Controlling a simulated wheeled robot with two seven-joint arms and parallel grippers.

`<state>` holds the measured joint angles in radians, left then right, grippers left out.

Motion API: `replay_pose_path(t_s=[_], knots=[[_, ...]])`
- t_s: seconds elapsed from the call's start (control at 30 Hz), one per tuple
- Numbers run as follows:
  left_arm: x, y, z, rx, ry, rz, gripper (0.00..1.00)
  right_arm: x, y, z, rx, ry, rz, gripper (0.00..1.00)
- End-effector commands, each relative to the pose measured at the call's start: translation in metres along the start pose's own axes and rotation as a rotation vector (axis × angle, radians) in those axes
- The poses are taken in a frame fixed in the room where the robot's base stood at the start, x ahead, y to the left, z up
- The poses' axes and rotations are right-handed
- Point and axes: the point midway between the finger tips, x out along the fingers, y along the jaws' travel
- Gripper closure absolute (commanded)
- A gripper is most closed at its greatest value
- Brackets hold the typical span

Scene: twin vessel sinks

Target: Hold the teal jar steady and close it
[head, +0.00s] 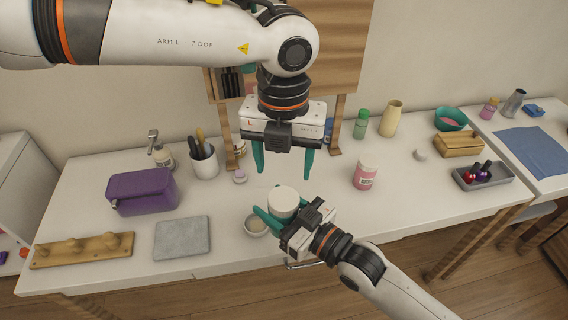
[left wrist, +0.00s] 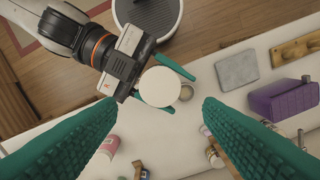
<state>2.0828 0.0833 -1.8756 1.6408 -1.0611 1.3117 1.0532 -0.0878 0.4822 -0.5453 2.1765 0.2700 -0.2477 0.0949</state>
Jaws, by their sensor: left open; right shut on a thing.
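A round white top (head: 284,199) shows between the fingers of my right gripper (head: 283,212). It looks like the lid of the jar. The jar's body is mostly hidden, so I cannot make out its teal colour or how the lid sits. My right gripper is shut on the jar at the table's front. In the left wrist view the white disc (left wrist: 159,87) lies between the right gripper's teal fingers. My left gripper (head: 283,175) is open and empty, pointing down above and behind the jar, apart from it.
A small round dish (head: 256,226) stands just left of the jar. A pink jar (head: 365,174) with a white lid is to the right. A purple box (head: 142,192), grey slab (head: 182,237) and peg rack (head: 83,249) are left. Table is clear between the jar and pink jar.

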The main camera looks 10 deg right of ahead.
Motion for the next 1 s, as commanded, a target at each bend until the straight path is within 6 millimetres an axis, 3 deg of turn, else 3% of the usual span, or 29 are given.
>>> replay_pose_path(t_s=[0.23,0.7,1.0], knots=[[0.010,0.000,0.000,0.002,-0.002,-0.001,0.39,0.000,0.000,0.001,0.000,-0.002,0.000,1.00],[0.074,0.000,0.000,0.001,-0.002,0.000,0.39,0.000,0.000,0.001,0.000,-0.002,0.000,1.00],[0.081,0.000,0.000,0.001,0.001,0.000,0.39,0.000,0.000,0.001,0.000,-0.002,0.000,1.00]])
